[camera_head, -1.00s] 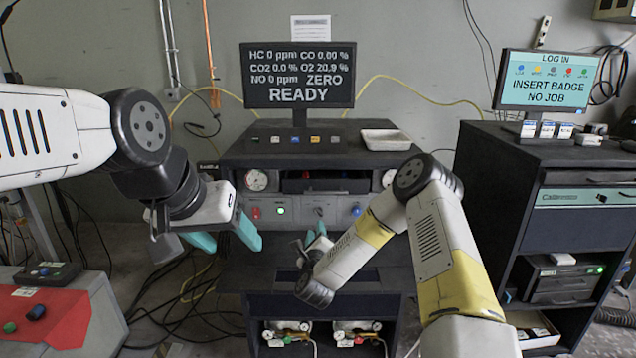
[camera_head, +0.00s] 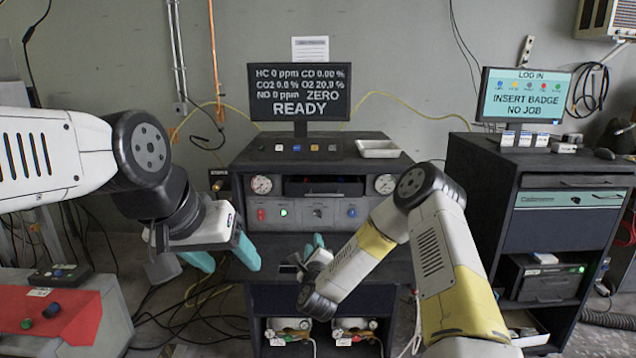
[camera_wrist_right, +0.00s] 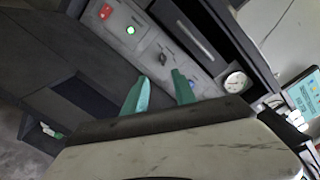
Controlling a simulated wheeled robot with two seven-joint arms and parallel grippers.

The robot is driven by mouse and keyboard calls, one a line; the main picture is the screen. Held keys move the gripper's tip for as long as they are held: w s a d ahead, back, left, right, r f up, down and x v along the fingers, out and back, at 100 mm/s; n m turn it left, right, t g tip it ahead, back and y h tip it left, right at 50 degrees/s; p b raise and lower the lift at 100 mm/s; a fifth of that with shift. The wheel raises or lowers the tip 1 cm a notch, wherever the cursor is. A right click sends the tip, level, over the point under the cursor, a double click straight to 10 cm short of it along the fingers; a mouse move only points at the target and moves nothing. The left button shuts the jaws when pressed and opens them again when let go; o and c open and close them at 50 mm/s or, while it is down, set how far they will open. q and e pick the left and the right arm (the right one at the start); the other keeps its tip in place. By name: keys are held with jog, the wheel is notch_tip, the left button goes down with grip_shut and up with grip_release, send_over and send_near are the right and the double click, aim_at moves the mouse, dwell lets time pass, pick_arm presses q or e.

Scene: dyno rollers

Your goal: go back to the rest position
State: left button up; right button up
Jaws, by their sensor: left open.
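My left gripper (camera_head: 222,262) hangs at the left of the gas analyser bench, its teal fingers spread apart and empty. My right gripper (camera_head: 314,243) is in front of the bench's lower shelf, mostly hidden behind its own wrist. In the right wrist view its two teal fingertips (camera_wrist_right: 160,92) stand apart with nothing between them. They point toward the bench front panel (camera_wrist_right: 185,65) with its red button, lit green button and gauge.
The analyser bench (camera_head: 250,158) carries a screen (camera_head: 300,92) and a white tray (camera_head: 379,149). A dark cabinet (camera_head: 560,238) with a log-in screen (camera_head: 524,97) stands at right. A red and grey unit (camera_head: 70,325) is at lower left. Cables lie on the floor.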

notch_tip(320, 180, up, 11)
jog(key=s+n+g+y, duration=0.1)
jog(key=n+g+y, duration=0.25)
jog(key=n, duration=0.65)
jog(key=s+d+r+n+g, duration=0.3)
jog(key=s+d+r+n, duration=0.1)
jog(key=s+r+n, duration=0.4)
jog(key=s+d+r+n+g, duration=0.1)
jog(key=s+d, duration=0.3)
jog(key=s, duration=0.6)
jog(key=s+d+r+n+g+h, duration=0.1)
jog(key=s+d+n+g, duration=0.1)
jog(key=s, duration=0.8)
jog(key=s+d+r+n+g+h, duration=0.1)
jog(key=s+d+n, duration=0.3)
jog(key=s, duration=0.6)
jog(key=shift+s+d+r+g, duration=0.2)
jog(key=shift+d+r+g, duration=0.3)
jog(key=shift+d, duration=0.3)
jog(key=shift+w+f, duration=0.1)
